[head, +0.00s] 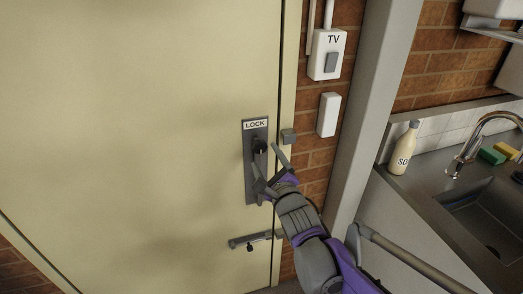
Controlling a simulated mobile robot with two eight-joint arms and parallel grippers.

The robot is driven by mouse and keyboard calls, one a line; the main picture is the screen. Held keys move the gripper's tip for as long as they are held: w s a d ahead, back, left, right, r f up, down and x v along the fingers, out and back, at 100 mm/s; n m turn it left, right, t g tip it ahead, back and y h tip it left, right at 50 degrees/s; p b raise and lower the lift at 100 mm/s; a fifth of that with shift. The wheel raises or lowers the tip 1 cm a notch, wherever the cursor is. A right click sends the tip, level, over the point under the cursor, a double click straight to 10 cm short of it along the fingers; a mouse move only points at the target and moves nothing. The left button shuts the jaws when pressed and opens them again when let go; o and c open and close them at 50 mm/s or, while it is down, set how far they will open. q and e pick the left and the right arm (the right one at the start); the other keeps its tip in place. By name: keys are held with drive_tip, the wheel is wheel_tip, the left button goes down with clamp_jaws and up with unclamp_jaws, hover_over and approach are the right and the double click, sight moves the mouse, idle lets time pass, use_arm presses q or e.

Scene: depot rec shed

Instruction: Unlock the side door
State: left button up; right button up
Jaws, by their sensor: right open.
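The side door (150,110) is a large cream panel that fills the left half of the head view and looks closed. A dark grey plate (256,130) marked LOCK sits near its right edge, with a black lock knob (259,145) on it. Below is a grey lever handle (240,241) with a small black part under it. My right gripper (267,168) is open at the lock plate, its fingers just below and right of the knob. I cannot tell whether a finger touches it. The gripper hides the lower right of the plate. My left gripper is not in view.
A white switch box marked TV (327,55) and a blank white box (328,115) are on the brick wall right of the door. A grey post (370,100) stands beside them. At right are a sink (485,205), tap (473,148), soap bottle (404,150) and sponges (492,155).

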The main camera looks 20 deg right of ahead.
drive_tip(key=shift+s+d, duration=0.1)
drive_tip(key=shift+s, duration=2.1)
drive_tip(key=s+f+n+g+p, duration=0.4)
drive_tip(key=s+f+n+g, duration=0.2)
drive_tip(key=s+n, duration=0.6)
drive_tip(key=s+f+n+g+p, duration=0.4)
drive_tip(key=s+f+n+g, duration=0.2)
drive_tip(key=s+n, duration=0.7)
drive_tip(key=shift+f+n+g+h, duration=0.3)
drive_tip(key=shift+f+n, duration=0.35)
drive_tip(key=shift+n, duration=0.25)
